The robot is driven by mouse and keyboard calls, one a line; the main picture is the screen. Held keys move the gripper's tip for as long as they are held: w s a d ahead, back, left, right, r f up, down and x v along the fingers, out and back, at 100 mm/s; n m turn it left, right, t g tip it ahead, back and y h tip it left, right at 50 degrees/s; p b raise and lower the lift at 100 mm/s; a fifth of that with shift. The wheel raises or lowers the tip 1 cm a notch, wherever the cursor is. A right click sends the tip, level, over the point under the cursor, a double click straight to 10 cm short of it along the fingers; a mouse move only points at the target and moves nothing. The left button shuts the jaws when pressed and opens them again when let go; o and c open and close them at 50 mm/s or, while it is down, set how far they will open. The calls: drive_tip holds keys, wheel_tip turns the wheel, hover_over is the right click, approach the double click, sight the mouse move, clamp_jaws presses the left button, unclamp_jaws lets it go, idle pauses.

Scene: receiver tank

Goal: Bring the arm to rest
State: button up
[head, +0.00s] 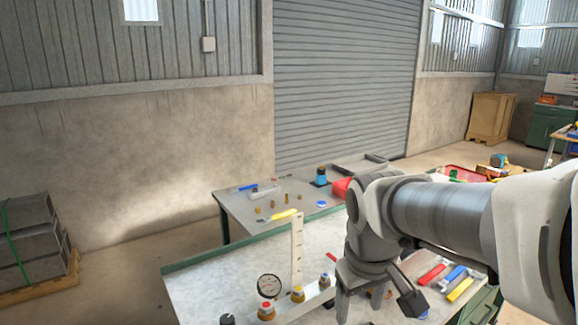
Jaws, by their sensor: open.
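My arm reaches in from the right edge of the head view, with its elbow and wrist bent downward. My gripper (377,302) points down over the front workbench (215,277). Its two fingers are spread apart, and I see nothing held between them. The gripper hides part of the bench top and whatever lies directly behind it. I cannot tell how high the fingertips are above the bench.
On the bench left of the gripper stand a round gauge (270,286), a white upright scale (297,250) and several capped fittings. Right of it lie red (432,273), blue and yellow handled tools. A second bench (239,205) with small parts stands behind.

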drive_tip(key=s+d+r+m+t, duration=0.1)
drive_tip(key=s+m, duration=0.1)
drive_tip(key=s, duration=0.3)
drive_tip(key=s+d+r+m+t, duration=0.1)
drive_tip(key=s, duration=0.4)
drive_tip(key=shift+d+r+m+t+y, duration=0.25)
drive_tip(key=shift+d+m+t+y, duration=0.05)
drive_tip(key=shift+m, duration=0.1)
drive_tip(key=shift+a, duration=0.1)
